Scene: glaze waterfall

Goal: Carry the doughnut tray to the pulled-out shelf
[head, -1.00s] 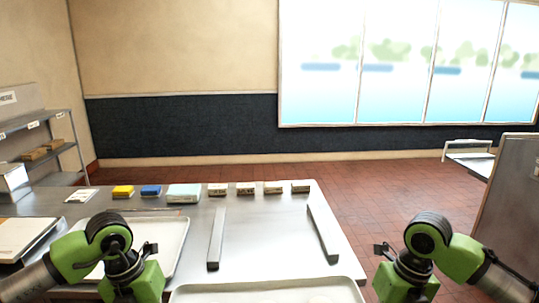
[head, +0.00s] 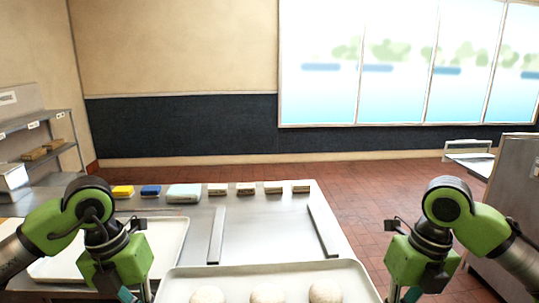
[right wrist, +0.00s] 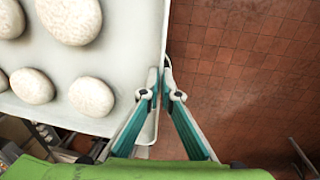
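The doughnut tray (head: 180,286), a pale tray with round pale doughnuts, is at the bottom centre of the head view, raised and roughly level between my grippers. My right gripper (right wrist: 161,80) is closed on its right rim; the tray (right wrist: 125,30) fills the upper left of the right wrist view. My left gripper (head: 140,294) is at the left rim and appears closed on it, though its fingertips are mostly cut off by the frame. A flat, pale shelf-like surface (head: 470,160) juts out beside a grey cabinet at far right; it may be the pulled-out shelf.
A steel table (head: 270,230) ahead carries two metal bars (head: 216,236) (head: 323,231) and several small boxes (head: 246,189) along its back edge. Another pale tray (head: 170,245) lies at left. A shelf rack (head: 40,140) stands far left. Red tiled floor (head: 385,195) is open to the right.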

